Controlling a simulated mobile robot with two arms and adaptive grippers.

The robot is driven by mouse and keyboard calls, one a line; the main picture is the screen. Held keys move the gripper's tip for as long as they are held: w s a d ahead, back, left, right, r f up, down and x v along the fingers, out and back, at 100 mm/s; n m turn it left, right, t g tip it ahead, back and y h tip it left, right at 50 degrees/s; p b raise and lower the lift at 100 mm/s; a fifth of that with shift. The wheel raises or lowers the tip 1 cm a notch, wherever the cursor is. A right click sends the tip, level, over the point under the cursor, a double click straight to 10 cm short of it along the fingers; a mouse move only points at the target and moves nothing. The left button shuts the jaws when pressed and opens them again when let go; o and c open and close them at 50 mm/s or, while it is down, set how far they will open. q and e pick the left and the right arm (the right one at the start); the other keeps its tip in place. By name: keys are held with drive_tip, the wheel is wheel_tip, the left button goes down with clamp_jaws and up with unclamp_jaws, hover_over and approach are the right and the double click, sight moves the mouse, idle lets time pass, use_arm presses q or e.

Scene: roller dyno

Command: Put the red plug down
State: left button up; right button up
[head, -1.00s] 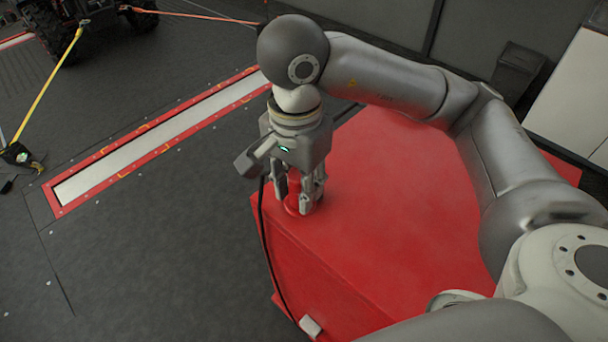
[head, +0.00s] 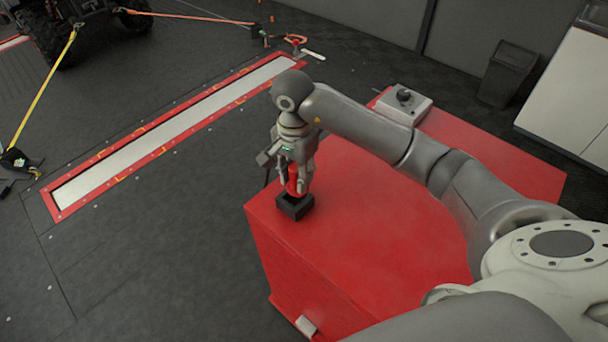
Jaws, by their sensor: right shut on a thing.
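The red plug (head: 292,182) is upright between the fingers of my right gripper (head: 294,186), which is shut on it. Much of the plug is hidden by the fingers. My left gripper is not in view.
A grey box with a black knob (head: 404,103) sits at the cabinet's far edge, behind my right arm. The cabinet top in front of the arm is clear. A red-framed strip (head: 165,138) lies in the floor at left. A dark bin (head: 510,73) stands back right.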

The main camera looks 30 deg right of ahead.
sight(295, 189)
drive_tip(key=shift+s+a+f+p, duration=0.4)
drive_tip(key=shift+a+f, duration=0.25)
drive_tip(key=shift+w+f, duration=0.1)
drive_tip(key=shift+w, duration=0.2)
drive_tip(key=shift+w+d+f, duration=0.1)
drive_tip(key=shift+f, duration=0.1)
drive_tip(key=shift+d+f+b, duration=0.1)
drive_tip(key=shift+f+b, duration=0.15)
drive_tip(key=shift+b, duration=0.2)
drive_tip(key=shift+f+b, duration=0.25)
drive_tip(key=shift+b, duration=0.1)
drive_tip(key=o, duration=0.9)
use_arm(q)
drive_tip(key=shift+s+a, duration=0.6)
use_arm(e)
drive_tip(key=shift+o, duration=0.2)
drive_tip(key=shift+s+r, duration=0.1)
drive_tip(key=shift+s, duration=0.1)
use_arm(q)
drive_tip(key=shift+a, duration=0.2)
